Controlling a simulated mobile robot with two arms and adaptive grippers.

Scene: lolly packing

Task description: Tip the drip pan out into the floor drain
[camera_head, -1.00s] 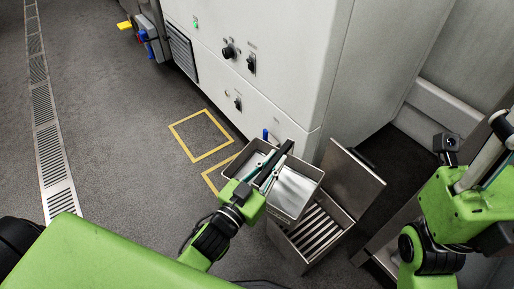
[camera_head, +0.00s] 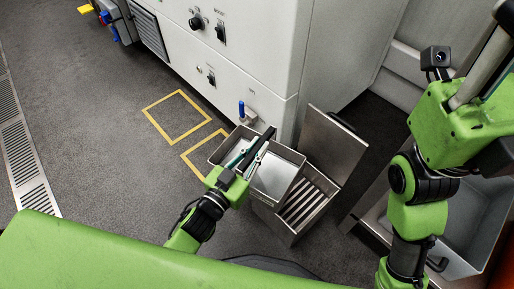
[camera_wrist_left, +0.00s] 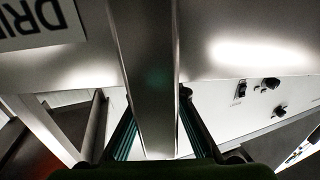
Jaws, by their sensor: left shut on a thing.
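The drip pan (camera_head: 275,182) is a shallow grey metal tray with a dark bar handle across it. My left gripper (camera_head: 250,161) is shut on that handle, and the pan looks roughly level. In the left wrist view the pan (camera_wrist_left: 95,62) fills the upper part, with part of an upside-down label showing, and the handle (camera_wrist_left: 150,80) runs between my fingers. I cannot tell whether the pan holds liquid. The floor drain (camera_head: 22,160) is a slotted metal strip along the left edge, well away from the pan. My right gripper is out of view; only its arm shows at right.
A slatted metal box (camera_head: 300,203) with a raised panel (camera_head: 333,150) stands beside and partly behind the pan. A white cabinet (camera_head: 262,60) with a blue lever (camera_head: 241,110) is behind. A grey bin (camera_head: 470,228) stands at right. The floor left of the pan is open.

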